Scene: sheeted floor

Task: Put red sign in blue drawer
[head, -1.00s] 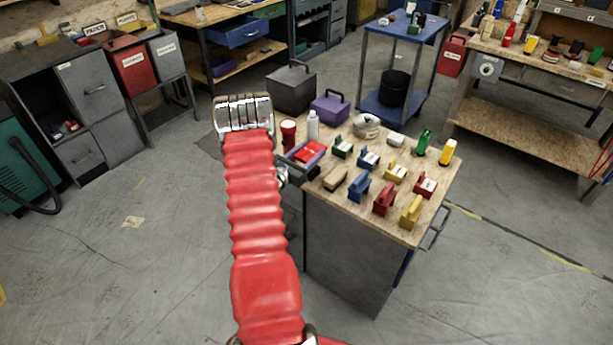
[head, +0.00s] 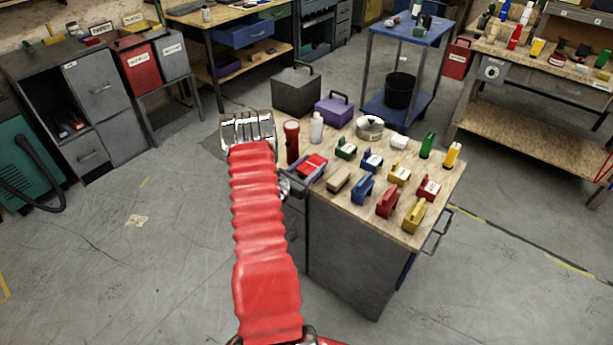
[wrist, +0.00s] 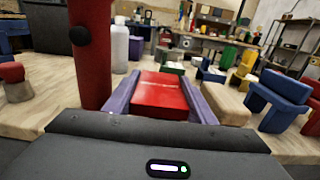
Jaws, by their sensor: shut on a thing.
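A flat-topped red piece, which looks like the red sign (head: 312,163), is held between the purple fingers of my gripper (wrist: 158,88), over the near left edge of the wooden-topped cabinet. In the wrist view the red sign (wrist: 158,92) fills the space between the fingers. I cannot tell whether it touches the top. My gripper also shows in the head view (head: 305,174). The blue drawer (head: 245,34) is under the workbench at the back, well away from my gripper. I cannot tell how far it is open.
The cabinet top (head: 420,235) carries several coloured blocks. A tall red cylinder (wrist: 90,55) stands close left of my gripper, with a white bottle (wrist: 119,48) behind it. A brown block (wrist: 226,102) lies close right. A blue cart (head: 404,36) stands behind. Open floor lies at left.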

